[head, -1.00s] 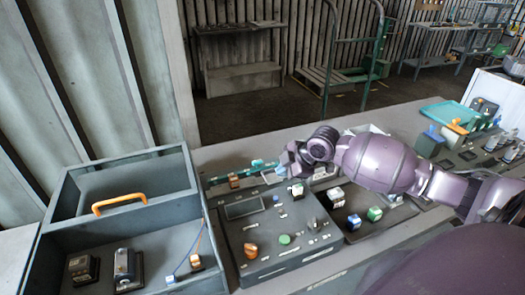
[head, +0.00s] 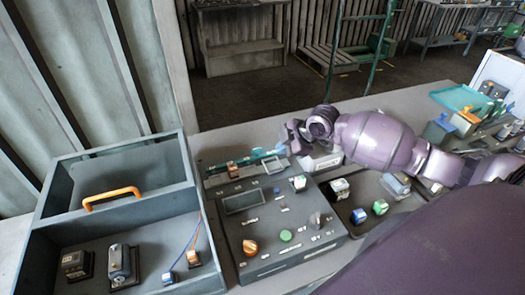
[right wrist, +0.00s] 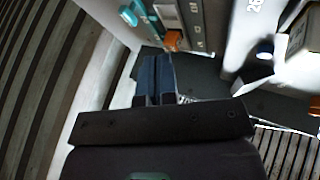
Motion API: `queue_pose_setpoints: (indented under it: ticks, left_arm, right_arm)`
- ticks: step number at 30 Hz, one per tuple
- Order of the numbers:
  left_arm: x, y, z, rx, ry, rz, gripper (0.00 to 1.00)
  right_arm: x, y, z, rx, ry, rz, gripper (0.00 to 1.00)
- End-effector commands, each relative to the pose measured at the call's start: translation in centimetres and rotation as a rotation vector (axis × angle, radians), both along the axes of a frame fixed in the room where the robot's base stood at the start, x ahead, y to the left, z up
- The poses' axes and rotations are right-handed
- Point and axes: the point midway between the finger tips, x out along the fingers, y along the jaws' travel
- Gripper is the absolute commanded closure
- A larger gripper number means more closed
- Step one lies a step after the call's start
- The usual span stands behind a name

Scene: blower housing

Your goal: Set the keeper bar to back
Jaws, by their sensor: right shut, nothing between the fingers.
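A dark control box (head: 300,243) stands on the bench. Behind it runs a narrow strip carrying an orange block (head: 233,168) and a teal piece (head: 258,154). I cannot tell for sure which part is the keeper bar. In the right wrist view an orange block (right wrist: 173,40) and a teal piece (right wrist: 128,16) show beyond my fingertips. My right gripper (right wrist: 154,62) is shut and empty; in the head view it (head: 296,138) is at the far right end of the strip, apart from the orange block. My left gripper is not in view.
An open grey case with an orange handle (head: 112,197) stands at left with several parts inside. Right of the control box is a dark tray with a green block (head: 380,207) and a blue block (head: 358,216). A teal tray (head: 458,97) lies far right.

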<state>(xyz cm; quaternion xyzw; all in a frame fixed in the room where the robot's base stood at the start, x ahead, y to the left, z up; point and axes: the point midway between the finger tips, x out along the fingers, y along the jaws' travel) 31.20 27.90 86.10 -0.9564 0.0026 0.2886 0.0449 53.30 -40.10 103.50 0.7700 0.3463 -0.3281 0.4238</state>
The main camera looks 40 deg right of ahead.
Motion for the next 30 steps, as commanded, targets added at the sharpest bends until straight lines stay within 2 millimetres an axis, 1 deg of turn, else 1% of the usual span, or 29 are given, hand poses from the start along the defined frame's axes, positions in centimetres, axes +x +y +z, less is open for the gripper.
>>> queue_pose_setpoints:
  ticks: [16,17,20,21,25,30]
  left_arm:
    - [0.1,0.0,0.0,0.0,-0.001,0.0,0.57]
    - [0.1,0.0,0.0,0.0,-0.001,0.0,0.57]
    - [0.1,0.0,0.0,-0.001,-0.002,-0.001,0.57]
    - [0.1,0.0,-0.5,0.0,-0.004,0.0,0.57]
    - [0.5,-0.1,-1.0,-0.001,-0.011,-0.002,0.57]
    - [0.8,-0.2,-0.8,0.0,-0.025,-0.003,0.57]
  right_arm:
    - [5.2,2.6,-7.4,0.004,0.0,0.0,1.0]
    - [5.7,2.2,-7.1,0.002,-0.003,-0.002,1.0]
    - [7.1,1.8,-7.1,0.0,-0.002,-0.002,1.0]
    - [7.3,1.8,-7.2,0.0,-0.003,-0.001,1.0]
    - [8.1,1.5,-7.3,0.0,-0.001,0.0,1.0]
    - [8.6,1.4,-7.2,0.0,-0.001,0.0,1.0]
